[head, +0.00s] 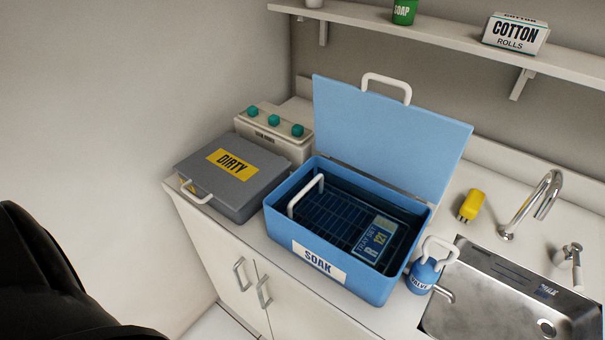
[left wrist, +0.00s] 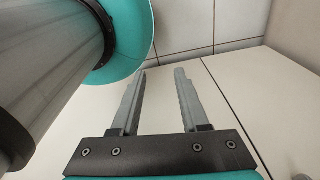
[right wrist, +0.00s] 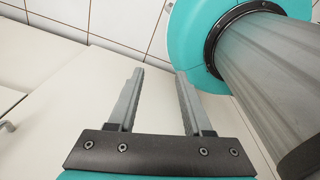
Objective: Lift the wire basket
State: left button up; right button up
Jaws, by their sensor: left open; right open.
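The wire basket (head: 331,222) sits down inside the blue SOAK box (head: 372,286) on the counter. It is a dark grid, and a white handle (head: 306,195) rises at its left end. A blue tray-set label (head: 374,239) lies at its right side. The box's blue lid (head: 388,130) stands open at the back. My left gripper (left wrist: 160,74) is open and empty in the left wrist view, in front of pale panels and floor tiles. My right gripper (right wrist: 158,72) is open and empty in the right wrist view, by similar panels. Neither gripper shows in the head view.
A grey DIRTY case (head: 215,186) stands left of the box, with a grey unit with green knobs (head: 271,137) behind. A shelf (head: 440,35) runs above.

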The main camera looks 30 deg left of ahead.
pick_arm(q)
jog(key=w+r, duration=0.3)
notch_tip(320, 180, up, 53)
jog(key=n+t+h+p, duration=0.2)
jog(key=t+p, duration=0.1)
jog(key=p, duration=0.4)
send_over(303, 190)
jog(key=s+a, duration=0.4)
jog(key=s, duration=0.3)
jog(key=x, duration=0.5)
jog(key=b+x, duration=0.1)
jog(key=x, duration=0.4)
jog(key=d+x, duration=0.1)
jog(key=x, duration=0.4)
jog(key=shift+w+r, duration=0.2)
jog(key=shift+w, duration=0.2)
pick_arm(e)
jog(key=r, duration=0.3)
jog(key=s+r, duration=0.1)
jog(key=r, duration=0.1)
jog(key=shift+r, duration=0.4)
pick_arm(q)
grip_shut()
